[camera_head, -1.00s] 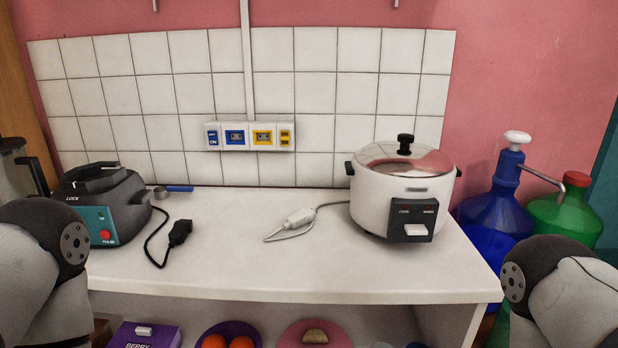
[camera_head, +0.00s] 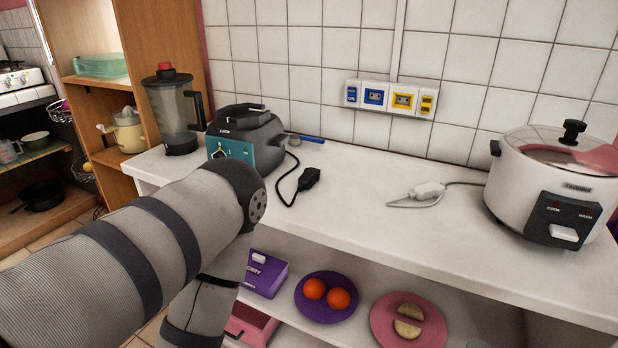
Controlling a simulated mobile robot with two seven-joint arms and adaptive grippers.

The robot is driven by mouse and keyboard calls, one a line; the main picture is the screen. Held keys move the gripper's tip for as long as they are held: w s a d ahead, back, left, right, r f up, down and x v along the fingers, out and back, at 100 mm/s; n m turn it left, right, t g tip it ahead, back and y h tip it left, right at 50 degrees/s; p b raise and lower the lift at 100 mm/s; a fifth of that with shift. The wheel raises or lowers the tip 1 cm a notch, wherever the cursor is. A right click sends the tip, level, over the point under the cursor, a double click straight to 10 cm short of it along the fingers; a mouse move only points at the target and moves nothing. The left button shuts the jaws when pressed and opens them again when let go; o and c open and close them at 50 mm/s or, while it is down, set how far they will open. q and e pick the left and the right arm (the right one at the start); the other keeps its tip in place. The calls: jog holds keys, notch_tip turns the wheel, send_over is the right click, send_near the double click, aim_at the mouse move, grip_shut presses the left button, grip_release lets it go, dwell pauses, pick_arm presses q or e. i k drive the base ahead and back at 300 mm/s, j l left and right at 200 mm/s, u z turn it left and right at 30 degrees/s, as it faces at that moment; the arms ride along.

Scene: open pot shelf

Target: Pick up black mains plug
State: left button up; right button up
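The black mains plug (camera_head: 309,178) lies on the white counter (camera_head: 370,220), right of the blender base (camera_head: 243,140). Its black cord curves back to that grey and teal base. My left arm comes in from the left and covers the counter's front left part. Its bent joint is in front of the blender base, and a link runs down before the lower shelf. No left fingers show. Nothing touches the plug.
A white plug (camera_head: 428,190) lies on the counter, near the rice cooker (camera_head: 555,185). A wall socket panel (camera_head: 390,98) is behind. A blender jug (camera_head: 172,110) stands at the left end. Below are an orange-laden purple plate (camera_head: 327,311) and a pink plate (camera_head: 433,328).

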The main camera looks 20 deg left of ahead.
aim_at(310, 175)
jog(key=i+j, duration=0.5)
jog(key=k+j, duration=0.25)
jog(key=k, duration=0.35)
jog(key=i, duration=0.8)
jog(key=z, duration=0.05)
